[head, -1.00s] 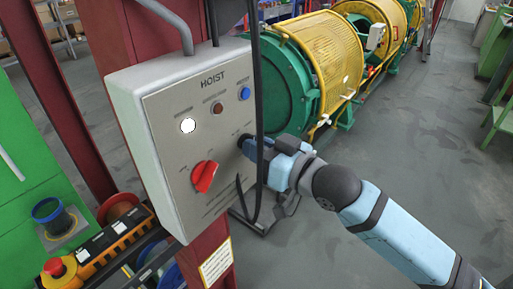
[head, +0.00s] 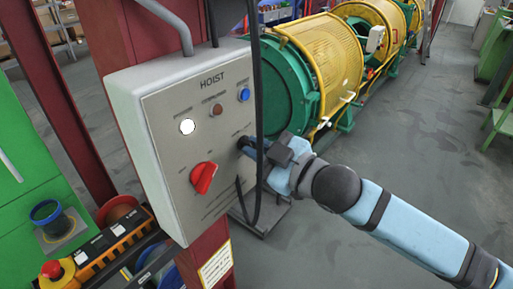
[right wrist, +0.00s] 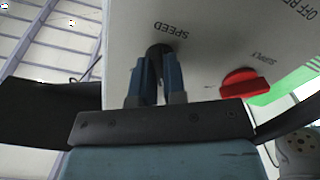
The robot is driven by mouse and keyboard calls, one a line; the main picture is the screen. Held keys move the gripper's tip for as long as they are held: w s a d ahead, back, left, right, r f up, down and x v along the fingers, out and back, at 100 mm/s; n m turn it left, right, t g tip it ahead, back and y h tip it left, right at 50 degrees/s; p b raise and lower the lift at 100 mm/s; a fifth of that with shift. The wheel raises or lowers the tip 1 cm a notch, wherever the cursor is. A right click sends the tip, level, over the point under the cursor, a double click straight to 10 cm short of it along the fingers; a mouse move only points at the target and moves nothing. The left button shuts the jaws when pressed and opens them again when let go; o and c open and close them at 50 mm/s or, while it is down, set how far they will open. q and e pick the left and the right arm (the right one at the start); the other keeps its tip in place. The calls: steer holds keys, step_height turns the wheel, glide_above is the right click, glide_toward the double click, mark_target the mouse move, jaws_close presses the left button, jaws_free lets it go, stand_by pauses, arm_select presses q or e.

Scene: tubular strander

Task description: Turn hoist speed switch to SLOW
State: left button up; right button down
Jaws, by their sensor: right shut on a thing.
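The hoist box (head: 160,180) is a light grey panel marked HOIST on a dark red post. The speed switch (right wrist: 159,51) is a small black knob beside the word SPEED in the right wrist view. My right gripper (head: 249,147) is at the panel's right side, its fingers shut on this knob; it also shows in the right wrist view (right wrist: 158,75). The fingers and a black cable partly hide the knob in the head view, and I cannot read its setting. My left gripper is not in view.
A red rotary supply switch (head: 204,178) sits lower on the panel, below a white lamp (head: 187,126), a dark red button (head: 217,110) and a blue button (head: 244,95). Black cables (head: 257,100) hang in front of the panel's right edge. The yellow and green strander (head: 325,60) stands behind.

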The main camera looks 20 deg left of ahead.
stand_by(0.4)
steer(key=c, duration=1.2)
jaws_free()
steer(key=b+v, duration=0.2)
steer(key=v, duration=1.2)
steer(key=shift+a+b, duration=0.1)
steer(key=shift+b, duration=0.3)
